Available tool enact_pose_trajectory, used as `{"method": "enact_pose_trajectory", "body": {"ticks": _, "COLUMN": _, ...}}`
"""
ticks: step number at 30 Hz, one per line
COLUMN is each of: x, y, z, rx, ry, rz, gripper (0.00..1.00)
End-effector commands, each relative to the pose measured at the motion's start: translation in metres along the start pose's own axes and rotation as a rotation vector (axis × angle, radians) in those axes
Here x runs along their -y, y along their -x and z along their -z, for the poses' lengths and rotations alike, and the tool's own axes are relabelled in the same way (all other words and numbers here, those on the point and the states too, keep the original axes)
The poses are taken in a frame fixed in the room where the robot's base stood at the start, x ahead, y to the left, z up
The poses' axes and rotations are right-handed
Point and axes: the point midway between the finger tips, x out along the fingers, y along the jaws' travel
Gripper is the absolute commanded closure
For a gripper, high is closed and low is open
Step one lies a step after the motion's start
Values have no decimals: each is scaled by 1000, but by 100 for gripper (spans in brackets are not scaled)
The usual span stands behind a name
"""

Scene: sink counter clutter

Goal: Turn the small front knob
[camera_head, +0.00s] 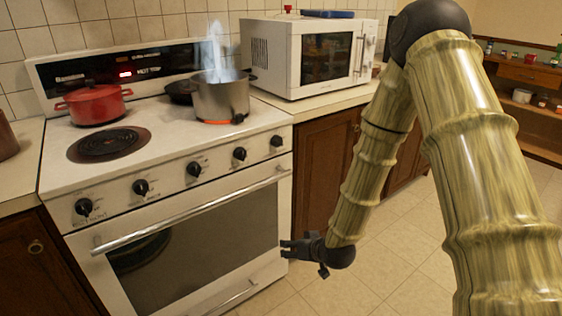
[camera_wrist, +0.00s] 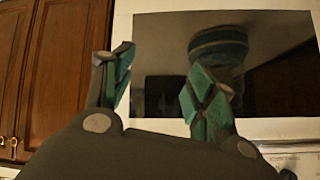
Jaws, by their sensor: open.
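Several small black knobs line the front panel of the white stove (camera_head: 180,225) in the head view. They run from the leftmost knob (camera_head: 84,207) to the rightmost knob (camera_head: 277,140); I cannot tell which one is the small front knob. My gripper (camera_head: 284,249) is low in front of the oven door's right side, below and apart from the knobs. In the wrist view my gripper (camera_wrist: 160,85) has its two teal-tipped fingers spread with nothing between them. The dark oven window (camera_wrist: 270,50) lies behind them.
A steaming pot (camera_head: 220,98) stands on a glowing burner, and a red pot (camera_head: 95,106) stands at the back left. The oven handle (camera_head: 190,210) juts out below the knobs. A white microwave (camera_head: 310,55) sits on the right counter. The tiled floor at right is open.

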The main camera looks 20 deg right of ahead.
Motion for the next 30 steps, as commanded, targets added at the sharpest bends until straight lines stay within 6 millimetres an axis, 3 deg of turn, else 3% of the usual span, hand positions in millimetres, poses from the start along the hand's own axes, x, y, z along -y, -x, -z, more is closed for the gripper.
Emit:
{"method": "enact_pose_trajectory", "body": {"ticks": 1, "x": -4, "y": -12, "z": 18, "rx": -60, "ry": 3, "rz": 15, "gripper": 43}}
{"method": "enact_pose_trajectory", "body": {"ticks": 6, "x": -7, "y": -16, "z": 93, "rx": -239, "ry": 22, "rz": 65, "gripper": 43}}
{"method": "enact_pose_trajectory", "body": {"ticks": 15, "x": -13, "y": 14, "z": 210, "rx": -537, "ry": 66, "rz": 145, "gripper": 43}}
{"method": "enact_pose_trajectory", "body": {"ticks": 21, "x": -15, "y": 41, "z": 255, "rx": -658, "ry": 86, "rz": 175, "gripper": 43}}
{"method": "enact_pose_trajectory", "body": {"ticks": 26, "x": -15, "y": 50, "z": 270, "rx": -692, "ry": 93, "rz": 185, "gripper": 43}}
{"method": "enact_pose_trajectory", "body": {"ticks": 30, "x": -13, "y": 44, "z": 277, "rx": -695, "ry": 95, "rz": 185, "gripper": 43}}
